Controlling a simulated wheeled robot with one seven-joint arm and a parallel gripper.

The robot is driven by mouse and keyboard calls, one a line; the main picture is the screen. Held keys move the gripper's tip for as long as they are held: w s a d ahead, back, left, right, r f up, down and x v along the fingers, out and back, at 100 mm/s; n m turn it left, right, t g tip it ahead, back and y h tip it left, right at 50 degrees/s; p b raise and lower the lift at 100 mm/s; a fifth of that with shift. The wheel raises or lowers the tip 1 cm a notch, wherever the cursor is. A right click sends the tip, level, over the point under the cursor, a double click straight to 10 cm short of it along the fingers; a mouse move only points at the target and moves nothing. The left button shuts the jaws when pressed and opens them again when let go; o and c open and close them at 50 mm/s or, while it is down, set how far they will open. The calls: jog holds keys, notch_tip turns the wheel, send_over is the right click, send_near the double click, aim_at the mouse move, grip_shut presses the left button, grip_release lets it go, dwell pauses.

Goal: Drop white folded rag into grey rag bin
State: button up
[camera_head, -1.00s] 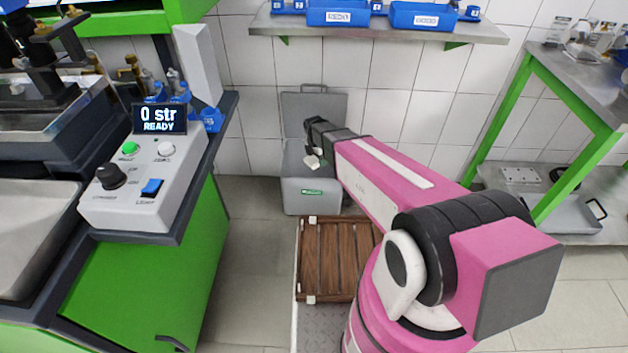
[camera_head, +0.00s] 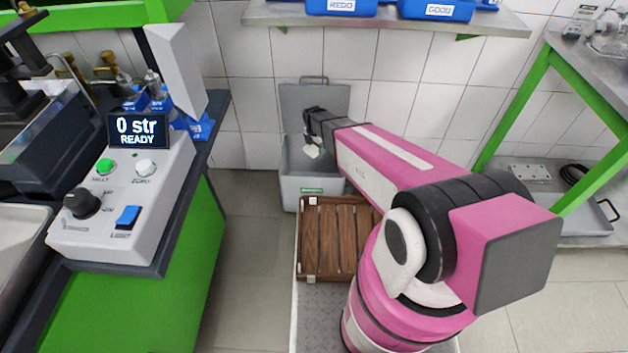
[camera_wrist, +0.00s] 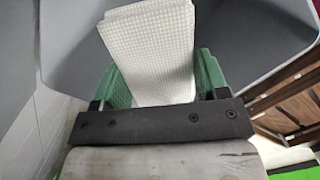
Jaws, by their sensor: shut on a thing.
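The white folded rag (camera_wrist: 150,55) is held between the green fingers of my gripper (camera_wrist: 155,75) in the wrist view. In the head view the rag (camera_head: 311,150) shows as a small white patch below my gripper (camera_head: 312,137). The grey rag bin (camera_head: 312,186) stands on the floor against the tiled wall, with its lid (camera_head: 313,97) raised at the back. My gripper and the rag appear over the bin's open mouth. Grey bin surfaces surround the rag in the wrist view. Part of the bin's right side is hidden by my arm.
A brown slatted wooden crate (camera_head: 335,238) lies in front of the bin. A green bench with a control box (camera_head: 125,200) stands at the left. A shelf with blue trays (camera_head: 436,10) hangs above. A green-framed table (camera_head: 570,110) stands at the right.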

jog(key=shift+f, duration=1.35)
jog(key=o, duration=1)
jog(key=r, duration=0.7)
jog(key=s+a+r, duration=0.1)
jog(key=r, duration=0.2)
jog(key=shift+r, duration=0.4)
jog(key=shift+d, duration=0.1)
